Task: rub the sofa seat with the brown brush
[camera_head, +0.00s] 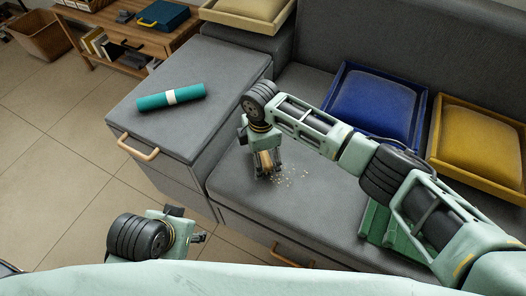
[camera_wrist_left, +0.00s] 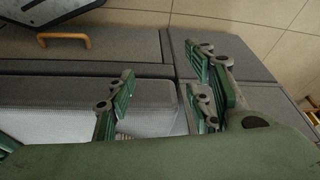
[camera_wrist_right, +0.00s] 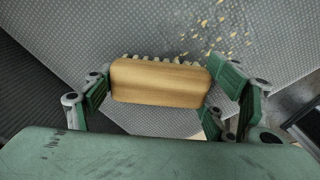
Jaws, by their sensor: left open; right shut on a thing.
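The brown brush (camera_wrist_right: 160,82) is a light-brown wooden block with pale bristles, seen in the right wrist view. My right gripper (camera_head: 266,172) is shut on it, with fingers at both ends of the block. It is low over the grey sofa seat (camera_head: 235,187); I cannot tell if the bristles touch the fabric. Pale crumbs (camera_head: 290,174) lie on the seat beside the brush, and they also show in the right wrist view (camera_wrist_right: 215,32). My left gripper (camera_head: 198,238) is open and empty, in front of the sofa; its fingers show apart in the left wrist view (camera_wrist_left: 160,95).
A teal roll with a white band (camera_head: 170,96) lies on the grey side section. A blue tray (camera_head: 346,129) and a yellow tray (camera_head: 440,165), each with a cushion, stand along the backrest. A green object (camera_head: 374,222) sits partly under my right arm. A wooden shelf (camera_head: 150,38) stands back left.

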